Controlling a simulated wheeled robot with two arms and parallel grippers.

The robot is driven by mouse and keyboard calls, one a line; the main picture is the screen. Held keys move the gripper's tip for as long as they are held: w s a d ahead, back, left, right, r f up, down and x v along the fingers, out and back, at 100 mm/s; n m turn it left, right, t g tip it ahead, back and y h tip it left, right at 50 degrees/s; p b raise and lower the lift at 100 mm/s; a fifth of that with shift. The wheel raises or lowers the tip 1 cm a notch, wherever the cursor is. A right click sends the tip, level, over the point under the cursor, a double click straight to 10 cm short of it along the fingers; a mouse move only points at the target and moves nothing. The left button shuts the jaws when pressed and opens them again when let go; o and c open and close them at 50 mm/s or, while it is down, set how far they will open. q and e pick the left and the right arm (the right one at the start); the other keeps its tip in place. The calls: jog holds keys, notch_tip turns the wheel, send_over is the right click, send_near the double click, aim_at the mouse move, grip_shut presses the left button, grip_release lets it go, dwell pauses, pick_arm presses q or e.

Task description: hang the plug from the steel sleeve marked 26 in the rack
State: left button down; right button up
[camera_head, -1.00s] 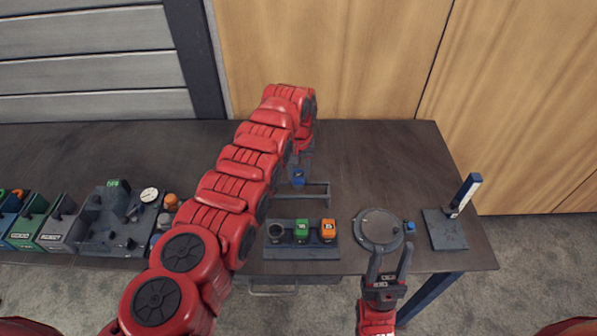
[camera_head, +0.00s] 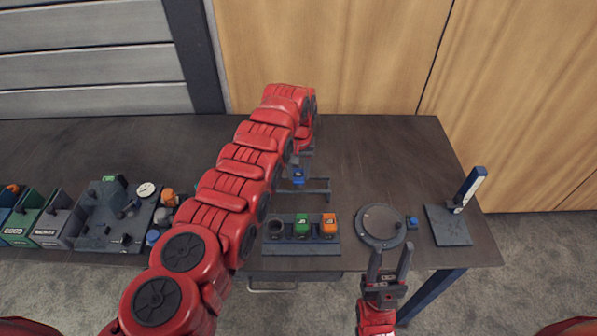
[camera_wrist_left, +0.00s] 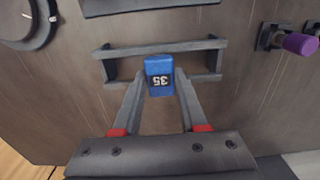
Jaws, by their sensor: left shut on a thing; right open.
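My left gripper (camera_wrist_left: 160,82) is shut on a blue plug (camera_wrist_left: 160,72) with a white label that reads like 35 upside down. The plug also shows in the head view (camera_head: 298,176). It is at the near bar of a grey rack frame (camera_wrist_left: 215,62), which also shows in the head view (camera_head: 318,190). I cannot tell whether the plug touches the bar. A sleeve block (camera_head: 300,249) holds an open dark sleeve (camera_head: 276,229), a green block (camera_head: 302,226) and an orange block (camera_head: 328,225); their labels are too small to read. My right gripper (camera_head: 389,262) is open and empty at the bench's front edge.
A round grey plate (camera_head: 380,225) with a small blue part (camera_head: 412,222) and a stand with a tilted blue-topped post (camera_head: 468,190) lie right. Bins (camera_head: 50,228) and a gauge fixture (camera_head: 105,225) line the left. The bench's back right is clear.

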aim_at(298, 175)
pick_arm(q)
jog(key=shift+f+b, duration=0.95)
jog(key=shift+c, duration=1.8)
grip_release()
jog(key=shift+o, duration=0.2)
jog(key=o, duration=0.3)
jog(key=shift+r, duration=0.1)
notch_tip(298, 175, up, 5)
jog(key=p, duration=0.4)
jog(key=shift+r+p, duration=0.6)
jog(key=shift+r, duration=0.4)
